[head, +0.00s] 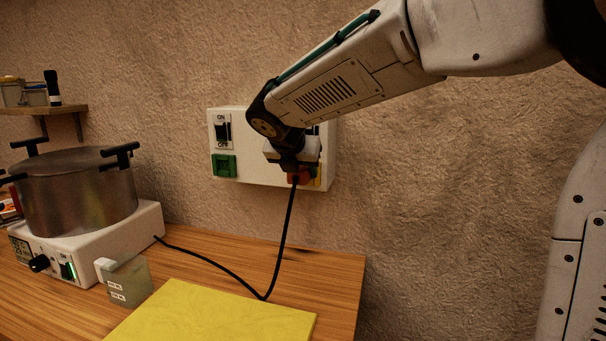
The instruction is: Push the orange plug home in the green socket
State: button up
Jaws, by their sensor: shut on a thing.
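The orange plug (295,178) is at my gripper (294,168), which is shut on it at the right part of the white wall panel. A black cable hangs from the plug. The green socket (224,166) is on the left part of the panel, below a switch marked ON and OFF (222,130). The plug is well to the right of the green socket. A yellow part (318,181) of the panel shows just behind and right of the plug. My gripper hides most of the plug, and I cannot tell whether the plug touches the panel.
The cable (287,235) runs down to the wooden table (339,284) and left to a white cooker (95,240) with a steel pot (78,190). A yellow board (215,315) and a small greenish box (126,283) are in front. A shelf (45,109) is at the left.

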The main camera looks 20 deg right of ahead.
jog(key=s+a+r, duration=0.6)
jog(key=s+a, duration=0.1)
jog(key=s, duration=0.3)
jog(key=shift+a+r, duration=0.15)
jog(key=shift+r, duration=0.1)
jog(key=shift+s, duration=0.1)
